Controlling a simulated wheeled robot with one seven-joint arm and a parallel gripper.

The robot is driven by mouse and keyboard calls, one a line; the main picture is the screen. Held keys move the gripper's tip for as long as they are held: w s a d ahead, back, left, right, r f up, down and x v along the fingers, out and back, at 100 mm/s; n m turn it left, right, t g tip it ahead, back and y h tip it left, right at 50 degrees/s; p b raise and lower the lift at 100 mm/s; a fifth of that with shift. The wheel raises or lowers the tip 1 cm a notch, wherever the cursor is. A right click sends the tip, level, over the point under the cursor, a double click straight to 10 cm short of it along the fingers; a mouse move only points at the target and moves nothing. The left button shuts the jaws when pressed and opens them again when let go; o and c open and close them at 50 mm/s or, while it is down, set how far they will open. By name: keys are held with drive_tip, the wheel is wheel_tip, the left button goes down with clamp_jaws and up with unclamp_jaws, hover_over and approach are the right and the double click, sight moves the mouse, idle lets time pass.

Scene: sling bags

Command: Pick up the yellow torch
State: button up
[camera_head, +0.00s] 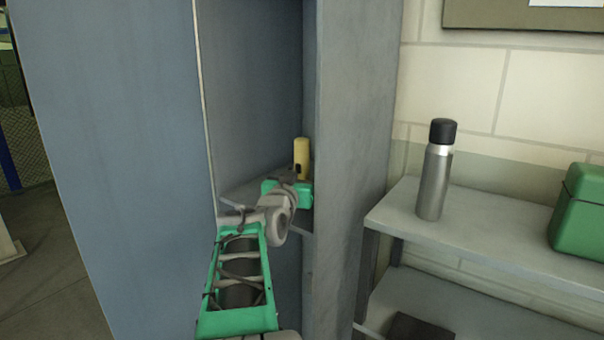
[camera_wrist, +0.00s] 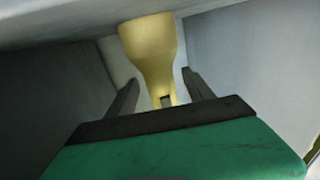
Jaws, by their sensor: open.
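The yellow torch (camera_head: 301,153) stands upright on a shelf inside the blue-grey locker in the head view. In the wrist view the torch (camera_wrist: 149,52) shows its wide head at the top and a narrower body below. My gripper (camera_wrist: 160,80) is open, with one dark finger on each side of the torch's lower body. I cannot tell whether either finger touches it. In the head view my green gripper (camera_head: 290,190) is inside the locker at shelf height, in front of the torch, and hides its lower part.
The locker's side panel (camera_head: 355,130) stands close to the right of my arm, and the large locker door or wall (camera_head: 120,150) is to the left. On the shelf unit (camera_head: 480,225) at right stand a steel flask (camera_head: 434,175) and a green box (camera_head: 582,215).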

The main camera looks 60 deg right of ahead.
drive_tip(key=shift+w+d, duration=0.1)
drive_tip(key=shift+d, duration=0.3)
drive_tip(key=shift+a, duration=0.15)
clamp_jaws()
